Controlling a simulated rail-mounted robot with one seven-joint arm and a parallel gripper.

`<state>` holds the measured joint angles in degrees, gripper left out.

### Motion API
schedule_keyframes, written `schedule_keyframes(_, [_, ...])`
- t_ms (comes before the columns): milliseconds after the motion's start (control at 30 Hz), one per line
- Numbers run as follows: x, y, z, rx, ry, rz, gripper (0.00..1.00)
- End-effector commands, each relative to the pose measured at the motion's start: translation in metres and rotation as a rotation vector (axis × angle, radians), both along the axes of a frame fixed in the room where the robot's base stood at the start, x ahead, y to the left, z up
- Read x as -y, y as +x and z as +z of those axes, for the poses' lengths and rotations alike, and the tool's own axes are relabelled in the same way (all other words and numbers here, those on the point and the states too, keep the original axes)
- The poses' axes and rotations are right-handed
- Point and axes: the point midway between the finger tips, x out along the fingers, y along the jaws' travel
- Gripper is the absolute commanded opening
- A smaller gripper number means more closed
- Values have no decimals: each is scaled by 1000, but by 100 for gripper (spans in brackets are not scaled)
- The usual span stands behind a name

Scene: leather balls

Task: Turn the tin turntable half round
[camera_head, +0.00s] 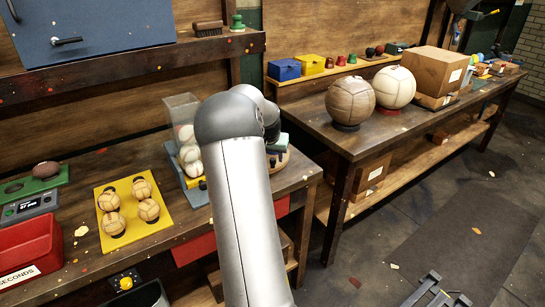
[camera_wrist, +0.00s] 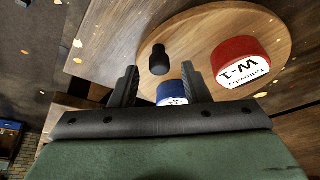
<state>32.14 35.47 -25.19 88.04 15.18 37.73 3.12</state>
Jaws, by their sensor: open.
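The tin turntable (camera_wrist: 205,35) is a round light-wood disc on the bench, in the upper middle of the wrist view. A red tin (camera_wrist: 238,62) with a white "W-1" label stands on its right side. A blue tin (camera_wrist: 172,92) shows between my fingers, partly hidden by my gripper. A black upright knob (camera_wrist: 159,59) is near the disc's left edge. My gripper (camera_wrist: 160,68) is open, with the knob in line with the gap between its fingertips; I cannot tell the depth. In the head view my arm hides most of the turntable (camera_head: 281,164).
A clear bin of balls (camera_head: 184,130) stands left of my arm. A yellow tray (camera_head: 133,235) with several balls and a red bin (camera_head: 28,250) are further left. Two large balls on stands and a cardboard box (camera_head: 436,70) occupy the right bench (camera_head: 345,145).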

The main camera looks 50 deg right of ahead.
Motion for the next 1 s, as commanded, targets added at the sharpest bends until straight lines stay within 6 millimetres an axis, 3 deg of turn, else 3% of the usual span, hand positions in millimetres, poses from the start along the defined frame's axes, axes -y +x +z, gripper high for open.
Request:
schedule_keyframes(133, [4, 1, -10, -1, 1, -1, 42])
schedule_keyframes(433, [5, 2, -13, 0, 0, -1, 42])
schedule_keyframes(467, [5, 2, -13, 0, 0, -1, 40])
schedule_keyframes(600, [5, 2, -13, 0, 0, 0, 1])
schedule_keyframes(1000, [1, 9, -13, 1, 0, 39, 0])
